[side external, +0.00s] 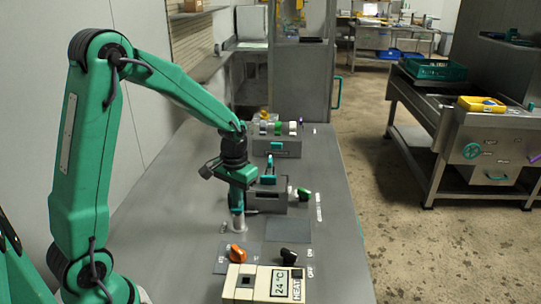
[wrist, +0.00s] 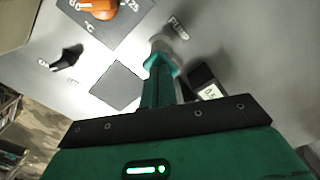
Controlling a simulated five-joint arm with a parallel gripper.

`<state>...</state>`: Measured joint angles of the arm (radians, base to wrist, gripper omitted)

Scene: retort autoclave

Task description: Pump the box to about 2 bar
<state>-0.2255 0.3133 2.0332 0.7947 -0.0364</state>
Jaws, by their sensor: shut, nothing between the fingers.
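My gripper (side external: 238,186) points straight down over the pump (side external: 239,224), a short pale grey cylinder standing on the grey bench. In the wrist view my teal fingers (wrist: 162,62) are together, with nothing seen between them. Their tips are over the pump's round grey top (wrist: 170,46), beside the printed word PUMP. The fingers partly hide the pump, and I cannot tell whether they touch it. A grey box (side external: 268,206) with a teal handle on top stands just behind the pump. A small black block with a pale display (wrist: 206,86) shows beside my fingers; its reading is not legible.
In front are an orange temperature knob (side external: 236,253), a black switch (side external: 288,257) and a cream heater unit (side external: 262,284) reading 24 °C. A green-handled valve (side external: 304,193) is right of the grey box. A dark square pad (side external: 288,230) lies bare on the bench.

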